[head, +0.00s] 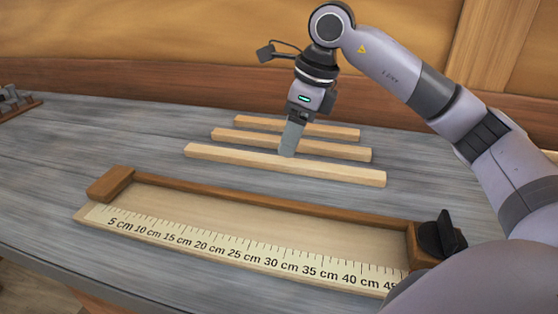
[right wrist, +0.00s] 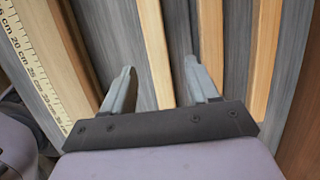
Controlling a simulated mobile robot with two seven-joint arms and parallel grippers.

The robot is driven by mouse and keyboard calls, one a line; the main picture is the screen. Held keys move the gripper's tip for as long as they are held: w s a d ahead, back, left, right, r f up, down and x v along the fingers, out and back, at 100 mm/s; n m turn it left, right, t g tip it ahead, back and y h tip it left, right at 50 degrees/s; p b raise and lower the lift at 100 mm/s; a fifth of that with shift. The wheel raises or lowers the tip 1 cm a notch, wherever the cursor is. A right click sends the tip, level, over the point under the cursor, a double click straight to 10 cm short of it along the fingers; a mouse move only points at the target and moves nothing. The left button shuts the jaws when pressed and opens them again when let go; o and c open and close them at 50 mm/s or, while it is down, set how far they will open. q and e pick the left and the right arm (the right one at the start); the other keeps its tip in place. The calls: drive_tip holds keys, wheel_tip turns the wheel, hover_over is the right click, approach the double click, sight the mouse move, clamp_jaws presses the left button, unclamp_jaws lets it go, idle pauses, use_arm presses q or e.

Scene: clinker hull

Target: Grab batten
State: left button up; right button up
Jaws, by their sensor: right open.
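Three pale wooden battens lie roughly parallel on the grey bench. The nearest and longest batten (head: 230,155) lies in front of the middle batten (head: 240,136) and the farthest batten (head: 260,124). My right gripper (head: 288,152) points down at the nearest batten, near its middle. In the right wrist view the open fingers (right wrist: 160,78) stand on either side of the nearest batten (right wrist: 154,45), which runs between them. Whether the fingers touch it I cannot tell. The middle batten (right wrist: 210,35) is just beyond the right finger. My left gripper is out of view.
A measuring board (head: 250,225) with a centimetre scale, a brown back fence and a left end block (head: 110,183) lies in front of the battens. A black knob (head: 440,236) sits at its right end. A dark rack (head: 15,102) stands at far left. The bench left of the battens is clear.

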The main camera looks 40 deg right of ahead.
sight(279, 159)
drive_tip(key=x, duration=0.4)
drive_tip(key=shift+w+a+r, duration=0.15)
drive_tip(key=shift+a, duration=0.25)
drive_tip(key=shift+w+a+f, duration=0.1)
drive_tip(key=shift+w+f, duration=0.05)
drive_tip(key=shift+f, duration=0.4)
clamp_jaws()
drive_tip(key=shift+r, duration=0.2)
